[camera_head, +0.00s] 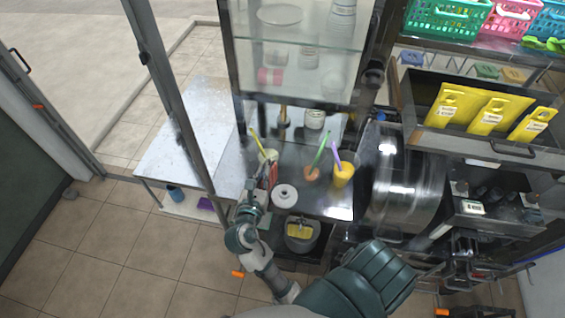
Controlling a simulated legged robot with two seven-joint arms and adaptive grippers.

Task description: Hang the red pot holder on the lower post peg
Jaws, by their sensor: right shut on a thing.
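My right gripper (264,186) is near the middle of the picture, at the front edge of the metal counter. It is shut on a narrow red thing (273,174), seen nearly edge-on, which looks like the red pot holder. The holder is raised beside a pale cup. A slanted grey metal post (171,92) runs down just left of the gripper. A small dark fitting (144,58) shows high on the post. My left gripper is not in view.
On the counter (213,150) are a white lidded jar (285,195), an orange cup (312,173) and a yellow cup (343,174) with straws. A glass cabinet (296,62) stands behind. A metal drum (408,190) is at right. The counter's left part is clear.

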